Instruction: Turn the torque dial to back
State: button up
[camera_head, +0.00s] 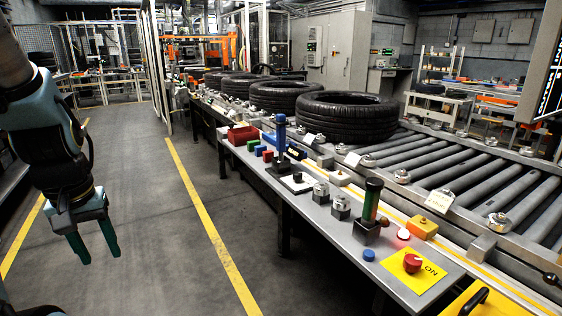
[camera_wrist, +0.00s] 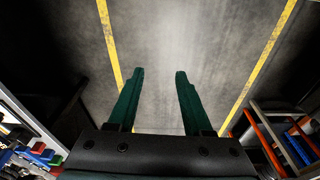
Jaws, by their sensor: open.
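No label reading torque shows, so I cannot tell which control is the torque dial. A red rotary knob (camera_head: 412,262) sits on a yellow plate marked ON at the near end of the grey bench (camera_head: 330,222). Two small grey boxes with pale knobs, one farther (camera_head: 321,192) and one nearer (camera_head: 341,206), stand on the bench left of a green cylinder (camera_head: 372,199). The way their knobs point is too small to read. My gripper (camera_head: 98,252) hangs open and empty over the floor, left of the bench and well apart from it. Its green fingers also show in the wrist view (camera_wrist: 160,72).
Black tyres (camera_head: 346,115) lie on the roller conveyor (camera_head: 460,170) behind the bench. The floor (camera_head: 150,230) between gripper and bench is clear.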

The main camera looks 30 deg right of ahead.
aim_at(297, 177)
jog(key=i+l+z, duration=0.15)
jog(key=i, duration=0.35)
jog(key=i+l+z, duration=0.15)
jog(key=i, duration=0.35)
jog(key=i+l+z, duration=0.15)
jog(key=l, duration=0.2)
jog(key=i+l+z, duration=0.1)
jog(key=i+l, duration=0.2)
